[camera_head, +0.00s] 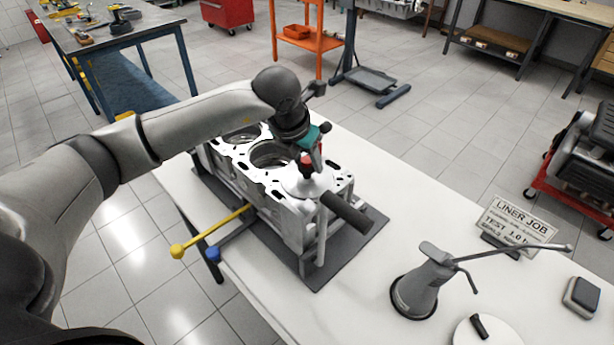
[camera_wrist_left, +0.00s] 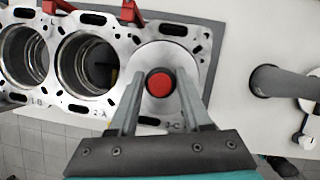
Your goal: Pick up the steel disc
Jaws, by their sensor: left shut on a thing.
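The steel disc (camera_head: 298,187) has a red knob and lies over the third bore of the engine block (camera_wrist_left: 215,35). In the left wrist view the disc (camera_wrist_left: 150,55) shows as a pale round plate with the red knob (camera_wrist_left: 160,84) in its middle. My left gripper (camera_wrist_left: 160,86) points down over the disc, with one finger on each side of the knob, shut on it. In the head view the left gripper (camera_head: 308,160) partly hides the knob. I cannot tell any gap under the disc. My right gripper is not in view.
The block stands on a dark mat (camera_head: 365,240) on the white bench. A grey oil can (camera_head: 415,290), a pale disc with a black knob (camera_head: 488,332) and a "LINER JOB" sign (camera_head: 515,228) stand to the right. Two open bores lie left of the disc in the wrist view.

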